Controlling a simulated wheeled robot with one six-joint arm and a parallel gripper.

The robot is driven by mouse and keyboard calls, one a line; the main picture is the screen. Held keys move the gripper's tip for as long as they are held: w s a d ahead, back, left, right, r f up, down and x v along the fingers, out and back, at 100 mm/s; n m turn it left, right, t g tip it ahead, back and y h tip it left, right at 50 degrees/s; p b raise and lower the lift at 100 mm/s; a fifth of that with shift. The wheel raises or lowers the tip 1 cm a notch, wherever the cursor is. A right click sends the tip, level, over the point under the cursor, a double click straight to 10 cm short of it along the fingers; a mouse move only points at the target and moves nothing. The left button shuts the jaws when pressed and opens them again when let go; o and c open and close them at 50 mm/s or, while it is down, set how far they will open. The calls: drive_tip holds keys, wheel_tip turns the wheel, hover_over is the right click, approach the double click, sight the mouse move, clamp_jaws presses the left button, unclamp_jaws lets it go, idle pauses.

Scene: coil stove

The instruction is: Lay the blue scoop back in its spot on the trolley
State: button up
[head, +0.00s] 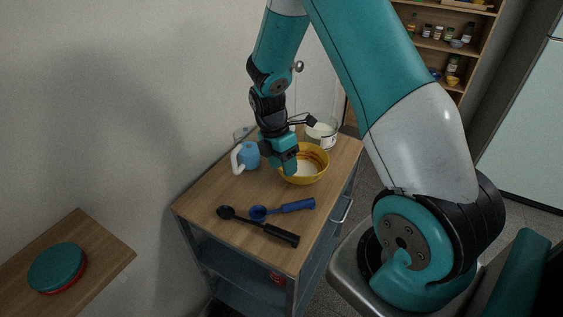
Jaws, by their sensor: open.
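The blue scoop (284,209) lies flat on the wooden top of the trolley (208,196), its bowl to the left and its handle to the right. It lies just behind a black spoon (258,225). My gripper (286,168) points down above the trolley, beside the left rim of a yellow bowl (318,172). It is open and apart from the scoop, which lies nearer the trolley's front. The fingertips are partly lost against the bowl. I cannot make out a marked spot for the scoop.
A blue jug with a white handle (248,156) stands left of my gripper. A clear container (322,133) stands behind the bowl. A teal round lid (57,268) lies on a separate wooden surface (105,252) at the lower left. The trolley's front left top is bare.

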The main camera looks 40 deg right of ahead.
drive_tip(key=s+a+r+m+t+y, duration=0.1)
drive_tip(key=s+a+r+m, duration=0.1)
drive_tip(key=a+r, duration=0.45)
drive_tip(key=s+a+r+m+t+y, duration=0.1)
drive_tip(key=s+a+r+m, duration=0.15)
drive_tip(key=a+r, duration=0.4)
drive_tip(key=s+a+r+m+y, duration=0.1)
drive_tip(key=s+a+r+m, duration=0.2)
drive_tip(key=s, duration=0.4)
drive_tip(key=s+a+r+m+y, duration=0.1)
drive_tip(key=s+a+r+m, duration=0.2)
drive_tip(key=s+a+r, duration=0.3)
drive_tip(key=shift+s+a+t+y, duration=0.4)
drive_tip(key=shift+s+a, duration=0.25)
drive_tip(key=shift+a, duration=0.05)
